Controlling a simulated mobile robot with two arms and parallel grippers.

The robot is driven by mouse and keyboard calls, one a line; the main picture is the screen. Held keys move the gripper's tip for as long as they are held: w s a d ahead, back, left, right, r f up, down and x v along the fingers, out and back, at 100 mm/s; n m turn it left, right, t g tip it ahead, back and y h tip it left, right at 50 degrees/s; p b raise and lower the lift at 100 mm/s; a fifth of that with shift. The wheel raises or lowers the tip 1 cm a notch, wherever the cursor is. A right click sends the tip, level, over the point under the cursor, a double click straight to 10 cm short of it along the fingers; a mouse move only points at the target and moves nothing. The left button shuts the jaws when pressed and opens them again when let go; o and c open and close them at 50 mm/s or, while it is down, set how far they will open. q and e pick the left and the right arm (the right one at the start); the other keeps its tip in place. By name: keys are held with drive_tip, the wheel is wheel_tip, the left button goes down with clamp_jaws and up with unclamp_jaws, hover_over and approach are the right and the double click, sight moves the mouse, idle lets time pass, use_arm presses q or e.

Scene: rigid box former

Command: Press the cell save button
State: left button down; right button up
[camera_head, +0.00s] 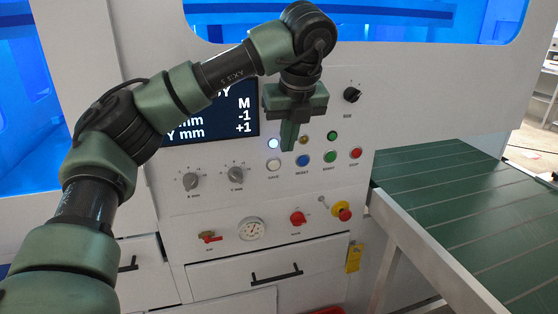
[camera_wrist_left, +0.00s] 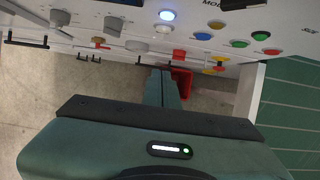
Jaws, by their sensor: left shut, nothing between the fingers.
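The white button (camera_head: 273,164), whose small label looks like "SAVE", is at the left end of a row of buttons on the grey-white control panel. It also shows in the left wrist view (camera_wrist_left: 163,28), below a lit bluish-white lamp (camera_wrist_left: 167,15). My left gripper (camera_head: 288,148) is shut and empty, pointing down in front of the panel. In the head view its tips are just above and right of the white button. In the left wrist view the fingers (camera_wrist_left: 162,73) end below the button, apart from it in the picture. My right gripper is not in view.
Blue (camera_head: 302,160), green (camera_head: 329,158) and red (camera_head: 355,153) buttons continue the row. A display (camera_head: 240,125) is partly behind my arm. Two grey knobs (camera_head: 236,175), a gauge (camera_head: 250,229) and a red emergency knob (camera_head: 344,214) sit lower. A green conveyor (camera_head: 470,200) is at right.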

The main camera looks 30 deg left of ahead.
sight(275, 164)
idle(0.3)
use_arm(q)
drive_tip(key=p+x, duration=0.1)
drive_tip(key=x, duration=0.2)
drive_tip(key=w+a+p+x, duration=0.1)
drive_tip(key=x, duration=0.3)
drive_tip(key=r+p+x, duration=0.1)
drive_tip(key=x, duration=0.2)
drive_tip(key=shift+w+a+f, duration=0.25)
drive_tip(key=shift+a+f, duration=0.05)
drive_tip(key=shift+a, duration=0.1)
drive_tip(key=shift+w+a+f, duration=0.15)
drive_tip(key=shift+w+a, duration=0.35)
drive_tip(key=shift+a, duration=0.05)
drive_tip(key=shift+w+a, duration=0.45)
drive_tip(key=shift+a, duration=0.1)
drive_tip(key=shift+r, duration=0.35)
